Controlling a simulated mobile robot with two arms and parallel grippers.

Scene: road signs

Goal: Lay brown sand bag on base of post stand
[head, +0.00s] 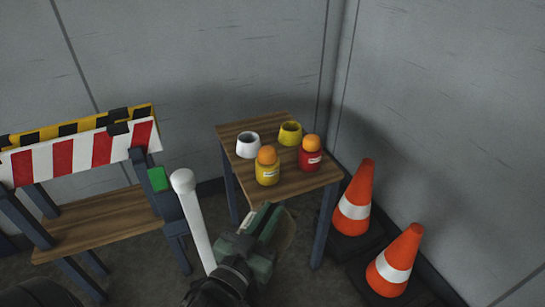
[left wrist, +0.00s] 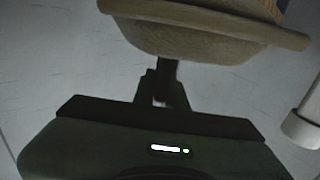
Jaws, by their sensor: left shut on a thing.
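The brown sand bag (left wrist: 200,38) fills the top of the left wrist view, in front of the dark fingers of my left gripper (left wrist: 162,88). In the head view, the left gripper (head: 268,224) is at bottom centre, shut on the bag (head: 287,234), which is mostly hidden behind it. The white post (head: 195,220) stands just left of the gripper; its base is not visible. A white rounded piece, apparently this post (left wrist: 303,122), shows at the right of the left wrist view. My right gripper is not in view.
A wooden table (head: 292,186) with yellow and red jars and white and yellow rings stands behind the gripper. Two orange cones (head: 357,196) (head: 395,262) stand at the right by the wall. A rack (head: 95,222) with striped boards (head: 80,155) is at the left.

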